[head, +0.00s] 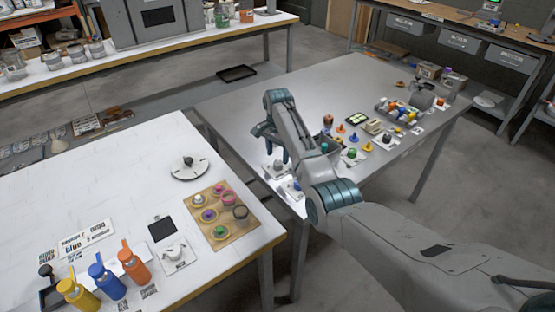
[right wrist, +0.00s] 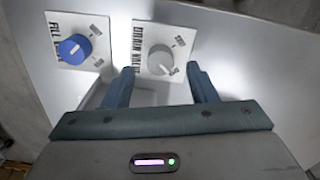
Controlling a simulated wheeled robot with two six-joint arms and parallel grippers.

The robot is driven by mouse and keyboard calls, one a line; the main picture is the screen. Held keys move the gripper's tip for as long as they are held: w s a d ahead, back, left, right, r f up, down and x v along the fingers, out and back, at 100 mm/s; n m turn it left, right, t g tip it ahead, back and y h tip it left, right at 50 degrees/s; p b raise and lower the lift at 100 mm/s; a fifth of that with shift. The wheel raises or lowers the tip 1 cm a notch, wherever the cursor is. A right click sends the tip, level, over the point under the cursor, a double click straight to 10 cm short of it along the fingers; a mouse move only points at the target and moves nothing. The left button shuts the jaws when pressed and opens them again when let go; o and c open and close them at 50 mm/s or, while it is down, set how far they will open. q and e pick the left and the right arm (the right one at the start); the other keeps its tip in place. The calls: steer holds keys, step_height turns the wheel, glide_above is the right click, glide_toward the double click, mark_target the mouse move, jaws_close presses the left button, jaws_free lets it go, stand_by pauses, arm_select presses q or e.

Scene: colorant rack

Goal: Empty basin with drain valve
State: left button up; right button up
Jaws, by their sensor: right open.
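The drain valve is a round grey knob (right wrist: 160,60) on a white plate lettered DRAIN VALVE (right wrist: 150,38) in the right wrist view. Its small side labels are too blurred to read. My right gripper (right wrist: 165,82) is open and empty, with the grey knob just beyond and between its two fingertips, apart from both. In the head view my right gripper (head: 273,143) hangs over the near left corner of the grey table, above the grey knob (head: 278,165). A basin cannot be made out for certain; the arm hides part of that area. My left gripper is out of view.
A blue knob (right wrist: 74,48) on a similar plate sits left of the drain knob. Colored pegs and small parts, including a green piece (head: 351,153), stand farther along the grey table (head: 305,95). The white table (head: 130,195) at left holds bottles and a paint board (head: 240,240).

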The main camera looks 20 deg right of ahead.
mark_target(278, 163)
step_height(278, 163, down, 4)
steer(key=shift+r, duration=0.1)
steer(key=shift+c, duration=0.9)
steer(key=c, duration=0.8)
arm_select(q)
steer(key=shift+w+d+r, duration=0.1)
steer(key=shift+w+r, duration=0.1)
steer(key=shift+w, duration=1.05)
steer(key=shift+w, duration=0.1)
